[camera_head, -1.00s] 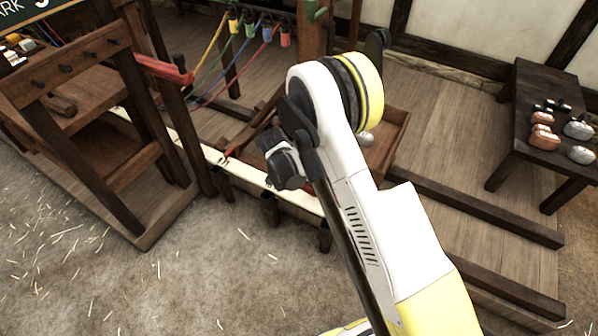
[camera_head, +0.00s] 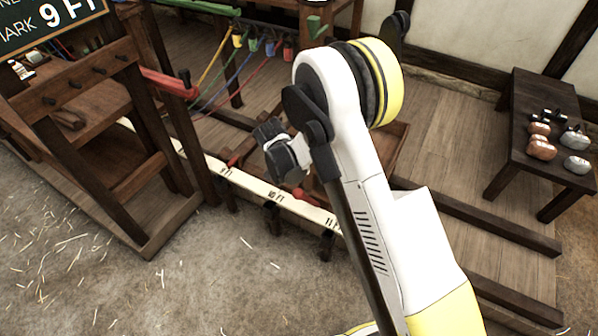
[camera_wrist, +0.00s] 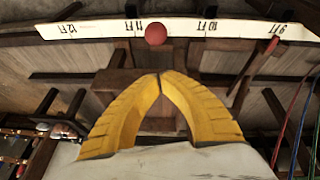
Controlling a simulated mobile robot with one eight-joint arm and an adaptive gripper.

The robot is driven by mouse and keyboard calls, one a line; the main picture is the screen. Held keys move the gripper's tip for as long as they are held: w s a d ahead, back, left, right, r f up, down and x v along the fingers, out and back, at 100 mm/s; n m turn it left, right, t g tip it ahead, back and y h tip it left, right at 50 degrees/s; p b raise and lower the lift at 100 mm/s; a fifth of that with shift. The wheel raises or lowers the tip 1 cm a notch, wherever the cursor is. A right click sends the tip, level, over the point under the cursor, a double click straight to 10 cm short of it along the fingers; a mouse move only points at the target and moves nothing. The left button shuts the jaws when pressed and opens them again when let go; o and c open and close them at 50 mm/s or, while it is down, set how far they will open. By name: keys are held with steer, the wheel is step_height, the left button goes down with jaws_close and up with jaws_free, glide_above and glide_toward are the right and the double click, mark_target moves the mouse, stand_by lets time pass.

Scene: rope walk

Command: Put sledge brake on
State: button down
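A red ball knob (camera_head: 298,193) shows just beyond the pale measuring rail (camera_head: 247,187), near the 11 FT mark; it also shows in the wrist view (camera_wrist: 155,34). I cannot tell for sure that it is the brake's handle. The wooden sledge (camera_head: 398,135) is mostly hidden behind my arm; dark wood that may be part of it lies behind my fingers in the wrist view. My gripper (camera_wrist: 159,74) has its two yellow fingers meeting at the tips with nothing seen between them. The knob appears just above the fingertips in that view. My fingertips are hidden in the head view.
A red pointer (camera_wrist: 272,45) sits by the rail near 9 FT. A wooden frame (camera_head: 110,140) stands at left below a chalkboard (camera_head: 50,22) reading 9 FT. Coloured ropes hang behind. A dark table (camera_head: 520,150) with several weights stands right. Dark floor beams run at lower right.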

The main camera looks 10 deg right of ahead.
steer(key=shift+p+v, duration=0.45)
steer(key=shift+v, duration=1.2)
steer(key=s+d+r+n+y, duration=0.1)
steer(key=s+d+r, duration=0.2)
steer(key=r, duration=0.4)
steer(key=s+d+r+n+t, duration=0.1)
steer(key=s+d+r, duration=0.25)
steer(key=r, duration=0.45)
steer(key=s+d+r+n+y, duration=0.1)
steer(key=s+d+r, duration=0.15)
steer(key=r, duration=0.45)
steer(key=s+d+r+n+t, duration=0.1)
steer(key=s+d+r, duration=0.1)
steer(key=s, duration=0.7)
steer(key=s+d+r+n+t+y, duration=0.1)
steer(key=s+d+r, duration=0.1)
steer(key=s, duration=0.8)
steer(key=shift+r+t, duration=0.3)
steer(key=shift+r, duration=0.55)
steer(key=shift+s+d, duration=0.1)
steer(key=shift+d, duration=0.05)
